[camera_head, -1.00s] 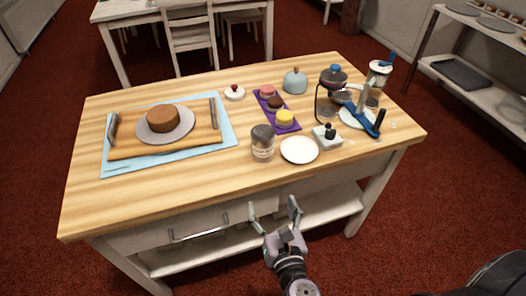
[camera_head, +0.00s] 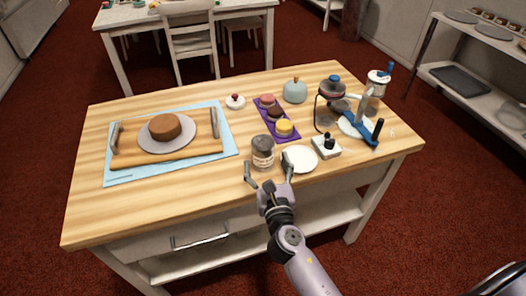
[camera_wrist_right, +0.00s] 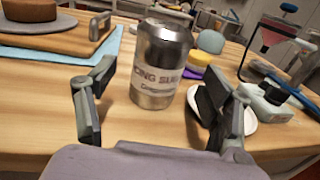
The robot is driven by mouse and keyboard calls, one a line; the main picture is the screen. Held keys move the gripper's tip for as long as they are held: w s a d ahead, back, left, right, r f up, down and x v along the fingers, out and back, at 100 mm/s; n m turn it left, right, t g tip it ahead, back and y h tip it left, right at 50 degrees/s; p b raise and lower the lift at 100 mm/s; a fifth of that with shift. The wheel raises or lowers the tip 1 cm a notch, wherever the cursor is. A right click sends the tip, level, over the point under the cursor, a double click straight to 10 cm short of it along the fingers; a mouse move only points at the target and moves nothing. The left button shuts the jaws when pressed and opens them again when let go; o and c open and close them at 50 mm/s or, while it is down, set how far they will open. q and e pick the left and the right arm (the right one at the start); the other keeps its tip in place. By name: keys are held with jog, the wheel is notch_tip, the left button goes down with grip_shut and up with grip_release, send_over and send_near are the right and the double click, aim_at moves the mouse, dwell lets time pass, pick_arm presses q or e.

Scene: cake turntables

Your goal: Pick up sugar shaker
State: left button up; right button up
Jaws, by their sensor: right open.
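The sugar shaker (camera_head: 262,151) is a metal-topped can with a pale label, standing upright near the front edge of the wooden table. In the right wrist view the shaker (camera_wrist_right: 160,62) stands ahead between the two fingers, its label partly reading "ICING SU". My right gripper (camera_head: 269,172) is open and empty at the table's front edge, just in front of the shaker. In the right wrist view the gripper (camera_wrist_right: 152,112) has its fingers spread to either side of the shaker's lower part, with no clear contact. My left gripper is not in view.
A white plate (camera_head: 302,167) lies just right of the shaker, behind my right finger. A purple tray (camera_head: 291,136) with small cakes is behind. A blue mat (camera_head: 230,150) with board and cake lies left. Bare wood separates mat and shaker.

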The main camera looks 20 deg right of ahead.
aim_at(265, 158)
jog(key=w, duration=0.5)
jog(key=shift+d, duration=0.3)
jog(key=shift+s+r, duration=0.1)
jog(key=shift+c, duration=0.4)
jog(key=c, duration=1.3)
jog(key=shift+c, duration=0.4)
jog(key=shift+r, duration=0.15)
